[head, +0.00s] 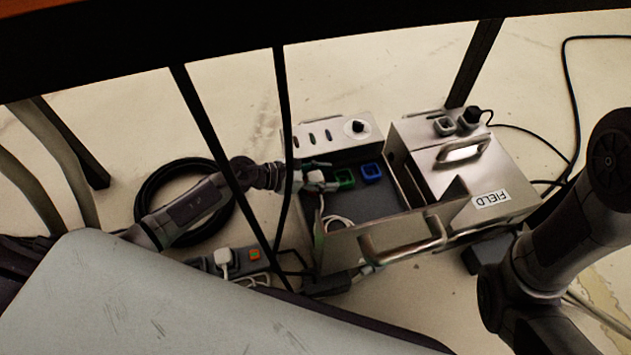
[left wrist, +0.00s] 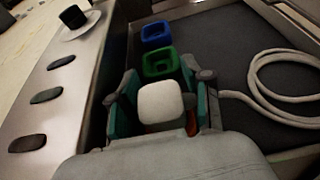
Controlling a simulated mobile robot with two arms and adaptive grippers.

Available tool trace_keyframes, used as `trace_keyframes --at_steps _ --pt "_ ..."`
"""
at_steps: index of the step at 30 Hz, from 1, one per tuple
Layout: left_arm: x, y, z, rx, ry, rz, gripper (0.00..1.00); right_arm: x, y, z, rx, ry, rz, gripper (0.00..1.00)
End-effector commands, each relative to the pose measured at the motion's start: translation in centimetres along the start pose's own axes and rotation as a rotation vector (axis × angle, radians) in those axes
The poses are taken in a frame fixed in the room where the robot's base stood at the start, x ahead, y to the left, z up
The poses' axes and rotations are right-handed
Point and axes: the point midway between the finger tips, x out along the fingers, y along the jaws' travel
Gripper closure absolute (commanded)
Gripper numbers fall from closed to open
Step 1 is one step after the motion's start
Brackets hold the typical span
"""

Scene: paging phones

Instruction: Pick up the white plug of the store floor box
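A white plug (head: 316,177) is at the left side of the open metal floor box (head: 345,240), beside a green socket (head: 344,178). In the left wrist view the white plug (left wrist: 160,103) lies between the two fingers of my left gripper (left wrist: 163,112). The fingers stand apart, with a gap showing on the plug's right, so the gripper looks open around it. In the head view my left gripper (head: 306,176) reaches into the box from the left. The plug's underside is hidden. My right arm shows at the right; its gripper is out of view.
A blue socket (head: 372,171) is beyond the green one. A white cable (left wrist: 262,85) is coiled on the box floor. Another white plug (head: 223,260) sits in a power strip (head: 255,264). Dark table bars cross the view.

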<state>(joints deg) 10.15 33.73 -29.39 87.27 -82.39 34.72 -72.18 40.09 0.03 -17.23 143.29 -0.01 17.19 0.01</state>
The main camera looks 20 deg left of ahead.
Motion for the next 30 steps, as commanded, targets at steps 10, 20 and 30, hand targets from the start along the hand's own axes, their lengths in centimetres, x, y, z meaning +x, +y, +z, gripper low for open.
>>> trace_keyframes --at_steps 10,20,30 --pt "0.0 0.0 0.0 0.000 0.000 0.000 1.00 0.0 0.0 0.0 0.000 0.000 0.000 0.62" --pt "-0.4 0.0 0.8 0.001 -0.001 0.000 1.00 0.7 0.2 0.3 -0.001 0.000 0.000 0.62" --pt "-0.9 0.4 6.0 0.002 -0.005 0.001 1.00 5.0 1.1 1.8 -0.001 0.000 0.000 0.62"
